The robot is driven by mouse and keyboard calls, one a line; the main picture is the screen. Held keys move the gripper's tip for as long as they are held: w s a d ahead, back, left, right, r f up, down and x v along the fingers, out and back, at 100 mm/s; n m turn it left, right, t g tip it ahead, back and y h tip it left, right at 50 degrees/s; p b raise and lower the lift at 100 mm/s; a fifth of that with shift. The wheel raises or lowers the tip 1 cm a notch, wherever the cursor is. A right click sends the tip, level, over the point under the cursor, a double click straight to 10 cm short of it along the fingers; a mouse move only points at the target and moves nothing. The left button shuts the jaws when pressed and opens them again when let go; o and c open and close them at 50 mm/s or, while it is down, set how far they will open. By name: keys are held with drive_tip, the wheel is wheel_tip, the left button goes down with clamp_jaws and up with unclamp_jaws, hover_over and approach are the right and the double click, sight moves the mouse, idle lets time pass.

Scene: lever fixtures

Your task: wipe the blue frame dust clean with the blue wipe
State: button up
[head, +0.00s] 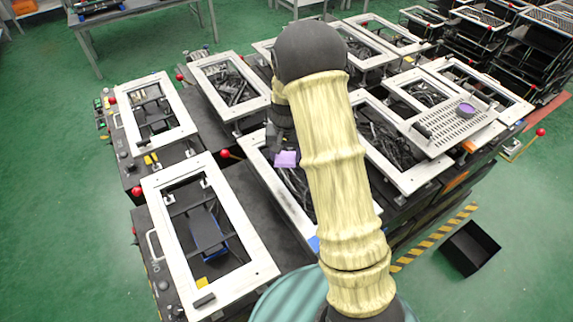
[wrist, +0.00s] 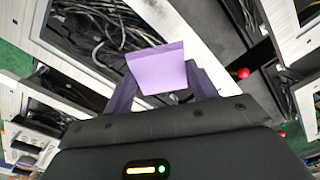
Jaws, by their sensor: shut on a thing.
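My gripper (wrist: 163,88) is shut on a lavender-purple block-like wipe (wrist: 158,68), which sticks out between its fingers in the wrist view. In the head view the wipe (head: 286,159) is over the left rail of the middle white frame (head: 262,166); I cannot tell if it touches. I see no clearly blue wipe in the gripper; what I hold looks purple. My arm hides part of the middle frame.
Several white frames with dark cables inside stand close together. A perforated panel (head: 455,127) with a purple round item (head: 466,109) lies at the right. Red-knobbed levers (head: 225,154) stick up between units. A black open box (head: 469,247) sits on the green floor.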

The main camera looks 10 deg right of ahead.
idle(0.3)
drive_tip(key=shift+s+a+n+p, duration=0.2)
drive_tip(key=shift+s+n+p, duration=0.15)
drive_tip(key=shift+n+p, duration=0.4)
drive_tip(key=s+a+n+p, duration=0.1)
drive_tip(key=n, duration=0.1)
drive_tip(key=a+f+n+p, duration=0.1)
drive_tip(key=n, duration=0.1)
drive_tip(key=s+a+n+p, duration=0.1)
drive_tip(key=n, duration=0.1)
drive_tip(key=shift+s+f+p, duration=0.25)
drive_tip(key=shift+s+p, duration=0.05)
drive_tip(key=shift+p, duration=0.05)
